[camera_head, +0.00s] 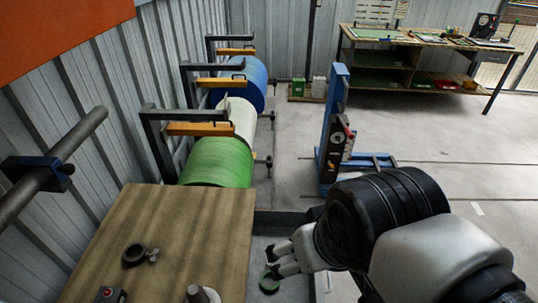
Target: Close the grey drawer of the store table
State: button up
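The wooden-topped table (170,225) fills the lower left; I take it for the store table. Against its right side is a grey, tray-like recess with a raised dark far edge (285,222), which looks like the grey drawer standing pulled out. My arm hides its right part, and its front is not clearly seen. My gripper (271,263) points left, over or beside this recess, close to the table's right edge. No held object shows. The fingers are small and angled, so I cannot tell their opening or any contact.
On the table are a dark ring-shaped clamp (138,254), a grey cone-like piece (200,294) and a small device (110,295). Green, white and blue rolls (217,162) line the left wall. A blue stand (335,130) is beyond my arm; a bench (430,42) stands at the back.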

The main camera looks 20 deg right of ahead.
aim_at(270, 227)
jog(key=k+l+u, duration=0.15)
jog(key=l, duration=0.35)
jog(key=k+l+u, duration=0.1)
jog(key=k+l, duration=0.2)
jog(key=l, duration=0.15)
jog(key=k+l+u, duration=0.15)
jog(key=l, duration=0.25)
jog(key=i+l+u, duration=0.25)
jog(key=l+u, duration=0.25)
jog(key=i+l+u, duration=0.25)
jog(key=k+l, duration=0.05)
jog(key=k, duration=0.05)
